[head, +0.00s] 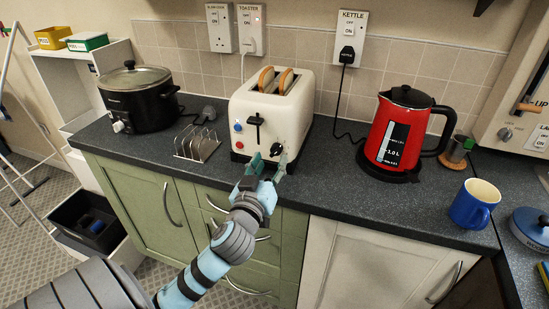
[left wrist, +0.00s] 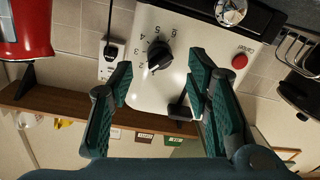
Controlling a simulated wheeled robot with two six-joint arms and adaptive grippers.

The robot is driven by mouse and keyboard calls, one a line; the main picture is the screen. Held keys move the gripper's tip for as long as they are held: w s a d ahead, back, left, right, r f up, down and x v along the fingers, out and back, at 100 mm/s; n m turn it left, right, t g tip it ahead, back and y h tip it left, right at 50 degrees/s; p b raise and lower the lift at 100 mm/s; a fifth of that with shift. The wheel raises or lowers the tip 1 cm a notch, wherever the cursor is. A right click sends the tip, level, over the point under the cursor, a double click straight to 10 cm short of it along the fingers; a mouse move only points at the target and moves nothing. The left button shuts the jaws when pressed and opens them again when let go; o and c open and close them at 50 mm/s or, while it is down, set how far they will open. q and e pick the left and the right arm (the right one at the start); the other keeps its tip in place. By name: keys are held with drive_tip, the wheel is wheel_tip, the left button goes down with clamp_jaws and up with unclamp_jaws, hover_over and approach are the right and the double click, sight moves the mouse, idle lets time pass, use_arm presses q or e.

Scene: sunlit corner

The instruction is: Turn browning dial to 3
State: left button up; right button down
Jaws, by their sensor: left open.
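The cream toaster (head: 296,112) stands on the counter with two slices of bread in its top slots. Its black browning dial (head: 276,149) is low on the front; in the left wrist view the dial (left wrist: 158,56) has printed numbers around it. I cannot tell surely which number its pointer marks. My left gripper (head: 270,165) is open in front of the dial. In the left wrist view its two green fingers (left wrist: 161,66) lie on either side of the dial, apart from it as far as I can tell. My right gripper is not in view.
A toast rack (head: 197,145) and black slow cooker (head: 140,98) stand left of the toaster. A red kettle (head: 398,131) and blue mug (head: 473,204) stand to the right. The toaster's lever (head: 256,120) and red button (left wrist: 239,61) are near the dial.

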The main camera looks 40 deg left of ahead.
sight(274, 154)
use_arm(q)
drive_tip(key=shift+x, duration=1.95)
drive_tip(key=c, duration=0.9)
drive_tip(key=shift+d, duration=0.15)
clamp_jaws()
